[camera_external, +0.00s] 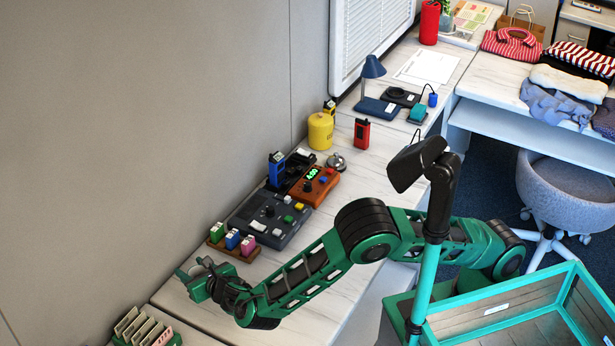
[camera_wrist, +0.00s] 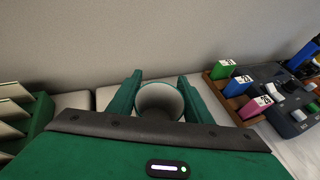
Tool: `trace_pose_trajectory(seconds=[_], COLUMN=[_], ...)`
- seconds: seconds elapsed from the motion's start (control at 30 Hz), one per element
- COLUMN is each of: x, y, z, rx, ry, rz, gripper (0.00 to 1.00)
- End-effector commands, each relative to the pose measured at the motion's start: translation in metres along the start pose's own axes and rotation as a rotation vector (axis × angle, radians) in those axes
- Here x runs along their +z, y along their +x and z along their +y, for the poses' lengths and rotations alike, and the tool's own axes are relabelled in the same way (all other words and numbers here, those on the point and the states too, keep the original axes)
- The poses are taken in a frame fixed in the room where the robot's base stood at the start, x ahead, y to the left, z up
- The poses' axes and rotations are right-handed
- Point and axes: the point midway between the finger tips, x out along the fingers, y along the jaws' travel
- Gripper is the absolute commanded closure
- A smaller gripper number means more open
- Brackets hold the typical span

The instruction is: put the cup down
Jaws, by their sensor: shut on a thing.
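The cup cannot be made out clearly there. The gap between the cup's underside and the counter is hidden.
Right of my gripper stands a wooden rack (camera_external: 235,253) with green, blue and pink blocks. Beyond it is a dark control box (camera_external: 268,218). A green rack of cards (camera_external: 144,328) stands to the left, and a grey wall (camera_wrist: 130,35) rises behind.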

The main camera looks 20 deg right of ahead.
Motion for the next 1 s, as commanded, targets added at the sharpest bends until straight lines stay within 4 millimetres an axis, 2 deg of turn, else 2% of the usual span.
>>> trace_pose_trajectory(seconds=[0.3,0.67,0.7,0.73,1.0], x=[-0.033,-0.036,-0.036,-0.036,-0.036], y=[0.014,0.015,0.015,0.015,0.015], z=[0.000,0.000,0.000,0.000,0.000], rx=[0.000,0.000,0.001,0.001,0.001], ry=[0.001,0.001,0.001,0.001,0.001], rz=[-0.001,-0.001,0.000,0.000,0.000], gripper=[0.79,0.79,0.45,0.38,0.36])
